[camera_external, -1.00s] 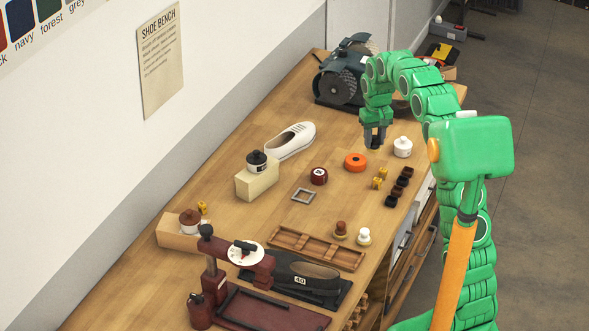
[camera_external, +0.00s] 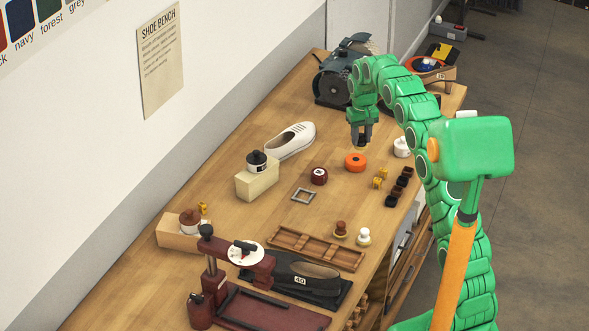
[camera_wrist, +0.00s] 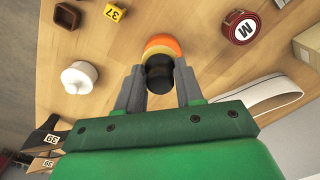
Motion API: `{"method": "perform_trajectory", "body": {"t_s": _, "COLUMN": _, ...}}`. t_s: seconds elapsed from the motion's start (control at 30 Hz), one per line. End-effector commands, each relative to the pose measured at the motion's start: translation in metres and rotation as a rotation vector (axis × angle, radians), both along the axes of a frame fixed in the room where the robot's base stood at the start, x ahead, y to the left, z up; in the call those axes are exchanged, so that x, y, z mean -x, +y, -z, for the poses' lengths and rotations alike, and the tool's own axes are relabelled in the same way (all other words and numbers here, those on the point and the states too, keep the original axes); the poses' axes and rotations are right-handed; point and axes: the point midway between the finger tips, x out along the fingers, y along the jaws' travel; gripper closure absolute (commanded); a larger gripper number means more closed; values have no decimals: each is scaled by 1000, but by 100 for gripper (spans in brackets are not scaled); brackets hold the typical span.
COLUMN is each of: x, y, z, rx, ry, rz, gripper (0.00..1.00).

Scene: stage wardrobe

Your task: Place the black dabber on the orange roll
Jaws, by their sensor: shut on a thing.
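My gripper (camera_external: 361,136) is shut on the black dabber and points down over the bench. The black dabber (camera_wrist: 158,76) shows between the two fingers in the wrist view; in the external view the fingers hide most of it, with a pale lower end (camera_external: 361,148) below them. The orange roll (camera_external: 355,162) lies flat on the bench just under the gripper. In the wrist view the orange roll (camera_wrist: 162,43) is partly hidden behind the dabber. The dabber looks slightly above the roll; I cannot tell whether they touch.
A white pot (camera_external: 402,147) stands right of the gripper. A dark red roll (camera_external: 319,176) and a white shoe (camera_external: 290,141) are to the left. A grinder (camera_external: 338,80) stands behind.

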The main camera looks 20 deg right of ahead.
Motion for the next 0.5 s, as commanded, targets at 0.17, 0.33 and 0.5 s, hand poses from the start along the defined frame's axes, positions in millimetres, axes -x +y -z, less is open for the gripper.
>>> {"method": "perform_trajectory", "body": {"t_s": 0.17, "x": -14, "y": 0, "z": 20, "rx": 0, "ry": 4, "rz": 0, "gripper": 92}}
{"method": "perform_trajectory", "body": {"t_s": 0.33, "x": -24, "y": -1, "z": 28, "rx": 0, "ry": 0, "rz": 0, "gripper": 92}}
{"method": "perform_trajectory", "body": {"t_s": 0.5, "x": -27, "y": -1, "z": 33, "rx": 0, "ry": 2, "rz": 0, "gripper": 92}}
